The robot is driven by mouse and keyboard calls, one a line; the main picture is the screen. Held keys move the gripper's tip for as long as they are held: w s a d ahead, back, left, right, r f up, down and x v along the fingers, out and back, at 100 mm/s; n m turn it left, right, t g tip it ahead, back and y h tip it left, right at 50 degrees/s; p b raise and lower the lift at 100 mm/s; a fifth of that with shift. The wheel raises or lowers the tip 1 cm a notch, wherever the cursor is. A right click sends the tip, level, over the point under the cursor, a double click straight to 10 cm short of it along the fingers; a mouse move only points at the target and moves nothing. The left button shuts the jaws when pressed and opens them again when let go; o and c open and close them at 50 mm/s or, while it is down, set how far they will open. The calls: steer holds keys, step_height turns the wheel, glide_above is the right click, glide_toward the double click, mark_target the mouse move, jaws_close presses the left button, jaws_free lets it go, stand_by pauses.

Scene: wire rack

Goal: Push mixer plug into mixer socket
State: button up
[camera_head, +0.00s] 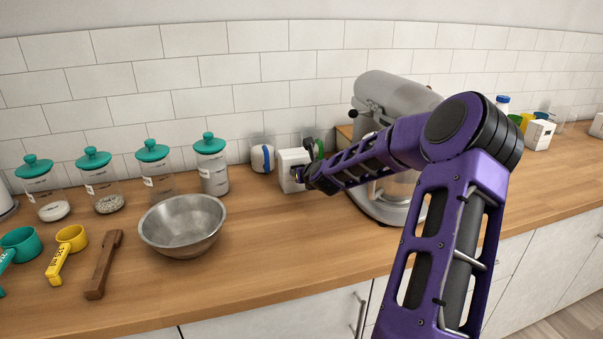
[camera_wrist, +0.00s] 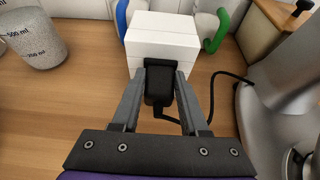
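The black mixer plug (camera_wrist: 159,88) is between the two grey fingers of my gripper (camera_wrist: 160,72) in the wrist view, and the fingers press on its sides. The plug's front end is at the near face of a white box (camera_wrist: 161,38), which appears to be the socket. The contact face is hidden, so I cannot tell how deep the plug sits. A black cable (camera_wrist: 236,78) loops from the plug toward the grey stand mixer (camera_wrist: 285,105). In the head view my gripper (camera_head: 300,175) is at the white box (camera_head: 291,160), left of the mixer (camera_head: 385,97).
A metal bowl (camera_head: 182,226) and several glass jars with teal lids (camera_head: 210,145) stand to the left. A blue-and-white item (camera_head: 262,158) and a green handle (camera_wrist: 217,30) flank the box. The tiled wall is close behind. The wooden counter (camera_head: 290,250) is clear in front.

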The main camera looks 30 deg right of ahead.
steer(key=o, duration=0.5)
steer(key=shift+w+r, duration=0.1)
steer(key=shift+r, duration=0.05)
steer(key=shift+c, duration=0.2)
steer(key=shift+w+a, duration=0.1)
steer(key=shift+s, duration=0.2)
steer(key=shift+p+v, duration=0.55)
steer(key=shift+v, duration=2.3)
steer(key=shift+s, duration=0.15)
